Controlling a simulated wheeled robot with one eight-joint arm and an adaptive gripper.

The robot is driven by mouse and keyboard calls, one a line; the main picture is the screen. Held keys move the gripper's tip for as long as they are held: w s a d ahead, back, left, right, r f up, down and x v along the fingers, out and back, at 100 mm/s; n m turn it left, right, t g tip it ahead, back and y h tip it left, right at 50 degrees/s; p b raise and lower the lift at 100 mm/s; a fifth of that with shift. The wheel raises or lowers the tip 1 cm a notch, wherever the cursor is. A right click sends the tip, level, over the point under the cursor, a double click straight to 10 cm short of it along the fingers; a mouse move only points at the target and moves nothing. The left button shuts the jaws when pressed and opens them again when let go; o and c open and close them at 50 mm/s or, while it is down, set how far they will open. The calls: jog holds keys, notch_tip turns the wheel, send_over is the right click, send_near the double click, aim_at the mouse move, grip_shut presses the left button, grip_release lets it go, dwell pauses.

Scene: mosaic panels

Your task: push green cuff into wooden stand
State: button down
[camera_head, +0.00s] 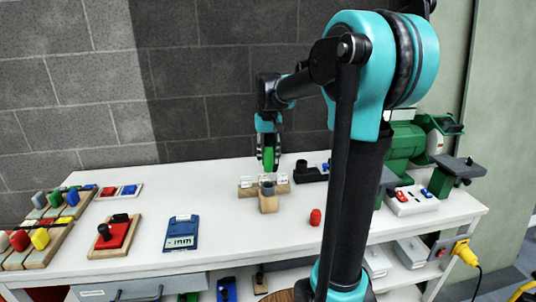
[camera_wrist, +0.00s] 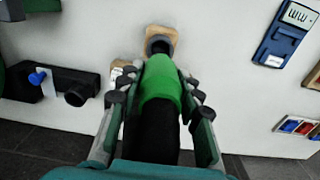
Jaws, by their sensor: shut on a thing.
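My gripper (camera_head: 268,158) is shut on the green cuff (camera_wrist: 160,88), a bright green rounded piece. The cuff also shows between my fingers in the head view (camera_head: 268,160). The wooden stand (camera_head: 269,203) is a light wood block on the white table, just below and in front of my gripper in the head view. In the wrist view the stand (camera_wrist: 153,32) has a dark round opening on top, just beyond the cuff's far end. The cuff partly covers the stand there, and I cannot tell whether they touch.
The white table (camera_head: 270,237) holds a blue meter (camera_head: 181,233), a red block with a black knob (camera_head: 114,236), a small red cylinder (camera_head: 315,217) and a black fixture (camera_head: 310,172). A green grinder (camera_head: 405,145) stands at the right. The table's front middle is clear.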

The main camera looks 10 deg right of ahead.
aim_at(268, 167)
jog(key=shift+f, duration=0.1)
jog(key=shift+f, duration=2.3)
jog(key=shift+f, duration=2.05)
jog(key=c, duration=1)
grip_release()
jog(key=shift+o, duration=0.2)
jog(key=shift+r, duration=0.15)
notch_tip(268, 167, up, 11)
jog(key=shift+r, duration=0.2)
jog(key=s+d+f+t, duration=0.1)
jog(key=s+f, duration=0.6)
jog(key=s+d+f+t, duration=0.1)
jog(key=s+f, duration=0.6)
jog(key=s+d+f+t, duration=0.2)
jog(key=s+f, duration=0.5)
jog(key=s, duration=0.1)
jog(key=shift+f, duration=0.1)
